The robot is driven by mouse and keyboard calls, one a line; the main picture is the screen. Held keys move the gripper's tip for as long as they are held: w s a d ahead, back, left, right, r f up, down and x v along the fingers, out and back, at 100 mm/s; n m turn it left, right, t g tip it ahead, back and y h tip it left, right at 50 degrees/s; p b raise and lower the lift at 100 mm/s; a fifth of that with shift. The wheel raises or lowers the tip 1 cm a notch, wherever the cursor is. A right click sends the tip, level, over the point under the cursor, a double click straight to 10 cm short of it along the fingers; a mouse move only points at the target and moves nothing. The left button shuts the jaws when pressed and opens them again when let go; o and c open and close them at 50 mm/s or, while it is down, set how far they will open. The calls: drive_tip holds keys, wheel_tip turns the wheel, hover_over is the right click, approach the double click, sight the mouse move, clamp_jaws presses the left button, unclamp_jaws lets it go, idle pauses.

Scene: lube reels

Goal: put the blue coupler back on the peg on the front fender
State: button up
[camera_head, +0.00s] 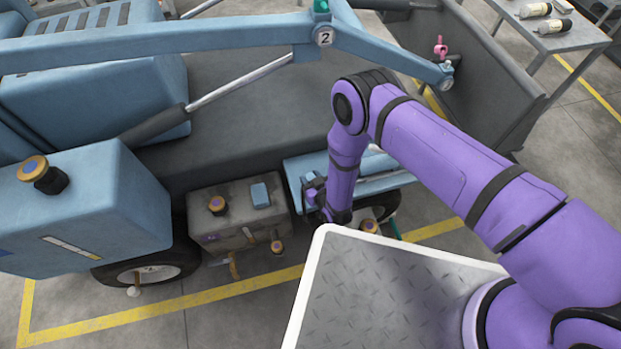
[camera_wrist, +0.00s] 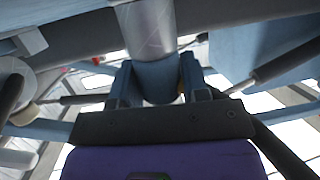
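My gripper (camera_head: 328,212) points down beside the blue front fender (camera_head: 387,182) of the machine, close to its near edge. In the wrist view its two fingers (camera_wrist: 160,84) stand apart, with a rounded blue-grey shape (camera_wrist: 161,88) between them. I cannot tell whether this shape is the blue coupler in the grip or a part of the machine behind. No blue coupler shows clearly in the head view; my arm and gripper hide part of the fender. I cannot make out the peg there.
A diamond-plate surface with a white rim (camera_head: 312,268) lies in front. A pink fitting (camera_head: 440,47) sits on the grey bucket (camera_head: 485,90). A table with bottles (camera_head: 570,40) stands far right.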

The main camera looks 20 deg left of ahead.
drive_tip(key=o, duration=0.4)
drive_tip(key=shift+s, duration=0.1)
drive_tip(key=v, duration=1)
drive_tip(key=shift+s+d, duration=0.15)
drive_tip(key=shift+d, duration=0.1)
drive_tip(key=shift+r, duration=0.2)
